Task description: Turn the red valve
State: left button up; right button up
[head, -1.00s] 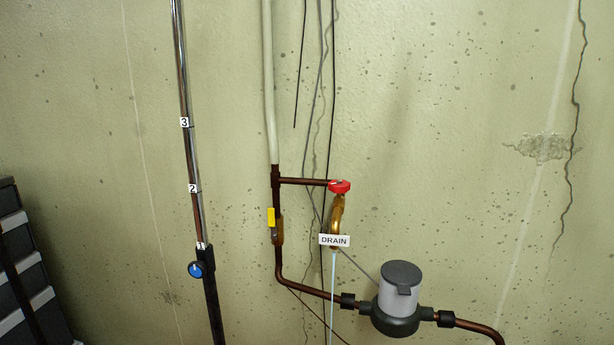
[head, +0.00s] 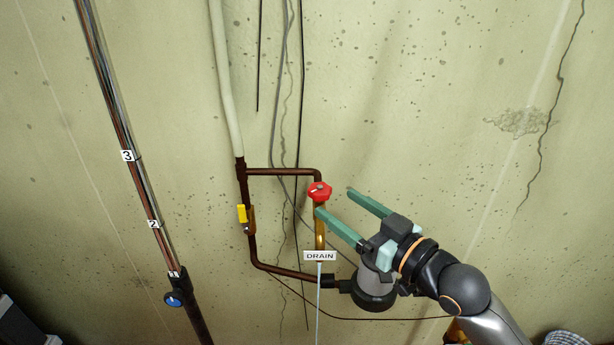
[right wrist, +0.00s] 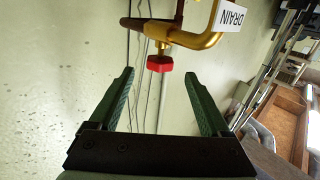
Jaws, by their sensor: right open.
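The red valve (head: 319,191) is a small round handle on top of a brass drain tap (head: 320,228), near the middle of the head view. It also shows in the right wrist view (right wrist: 160,63), just beyond the fingertips. My right gripper (head: 334,200) is open and empty, with two green fingers pointing up and left. Its tips are close to the valve, on its right and lower side, and the valve is not gripped. In the right wrist view, the valve lines up with the gap between the open fingers (right wrist: 160,75). My left gripper is not in view.
A white DRAIN tag (head: 320,256) hangs below the tap. A yellow-handled valve (head: 243,214) is on the copper pipe to the left. A grey meter (head: 374,297) is behind my right gripper. A numbered pipe with a blue knob (head: 174,299) stands further left.

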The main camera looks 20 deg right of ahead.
aim_at(312, 186)
jog(key=p+x, duration=0.1)
jog(key=x, duration=0.8)
jog(key=shift+w+a, duration=0.1)
jog(key=shift+w, duration=0.2)
grip_shut()
